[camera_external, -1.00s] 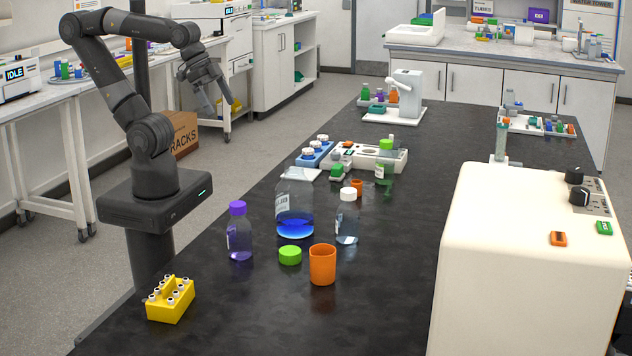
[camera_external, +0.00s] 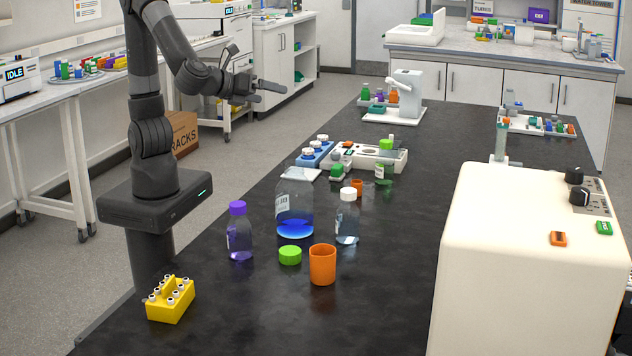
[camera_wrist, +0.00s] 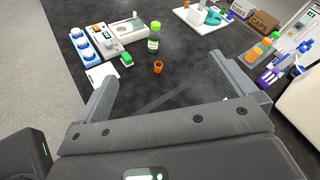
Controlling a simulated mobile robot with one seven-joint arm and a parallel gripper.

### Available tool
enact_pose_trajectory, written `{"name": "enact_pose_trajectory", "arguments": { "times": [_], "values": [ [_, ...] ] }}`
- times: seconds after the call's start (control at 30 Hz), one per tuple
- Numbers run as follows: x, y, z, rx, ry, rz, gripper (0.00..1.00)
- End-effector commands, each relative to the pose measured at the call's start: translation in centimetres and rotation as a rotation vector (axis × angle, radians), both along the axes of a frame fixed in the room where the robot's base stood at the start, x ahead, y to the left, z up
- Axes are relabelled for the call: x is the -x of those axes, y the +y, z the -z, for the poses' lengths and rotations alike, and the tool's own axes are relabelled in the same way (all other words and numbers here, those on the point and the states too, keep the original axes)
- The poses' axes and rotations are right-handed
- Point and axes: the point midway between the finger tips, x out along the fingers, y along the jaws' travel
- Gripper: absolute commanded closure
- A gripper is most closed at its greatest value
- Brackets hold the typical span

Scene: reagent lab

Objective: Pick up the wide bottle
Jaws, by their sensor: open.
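The wide bottle (camera_external: 295,208) is clear with blue liquid in its bottom and a pale label. It stands upright on the black bench, between a purple-capped bottle (camera_external: 239,235) and a narrower white-capped bottle (camera_external: 347,220). My gripper (camera_external: 271,92) is open and empty, well above and behind the wide bottle in the external view, pointing right. In the wrist view the two fingers of my gripper (camera_wrist: 166,68) are spread apart with nothing between them at the tips. The wide bottle does not show in the wrist view.
An orange cup (camera_external: 322,266), a green lid (camera_external: 290,255) and a yellow rack (camera_external: 171,300) stand at the front. A green-capped bottle (camera_wrist: 154,38) and small orange cup (camera_wrist: 158,67) show ahead of my fingers. A large cream machine (camera_external: 530,265) fills the right side.

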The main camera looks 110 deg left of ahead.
Motion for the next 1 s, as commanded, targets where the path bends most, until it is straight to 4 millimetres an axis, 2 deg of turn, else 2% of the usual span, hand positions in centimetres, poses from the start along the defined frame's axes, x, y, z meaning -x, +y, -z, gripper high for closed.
{"name": "enact_pose_trajectory", "arguments": {
  "times": [0.03, 0.1, 0.27, 0.3, 0.5, 0.63, 0.8, 1.0],
  "values": [
    [-1.1, -2.1, 0.0, -0.099, 0.018, 0.079, 0.0],
    [-2.4, -4.8, -0.3, -0.234, 0.028, 0.182, 0.0],
    [-4.4, -11.7, -0.6, -0.521, 0.027, 0.393, 0.0],
    [-4.5, -12.1, 0.5, -0.548, 0.031, 0.408, 0.0],
    [-4.4, -11.6, 7.8, -0.537, 0.031, 0.398, 0.0],
    [-4.5, -11.6, 11.6, -0.534, 0.029, 0.396, 0.0],
    [-4.4, -11.6, 14.2, -0.53, 0.024, 0.394, 0.0],
    [-4.4, -11.6, 15.9, -0.528, 0.023, 0.393, 0.0]
  ]
}}
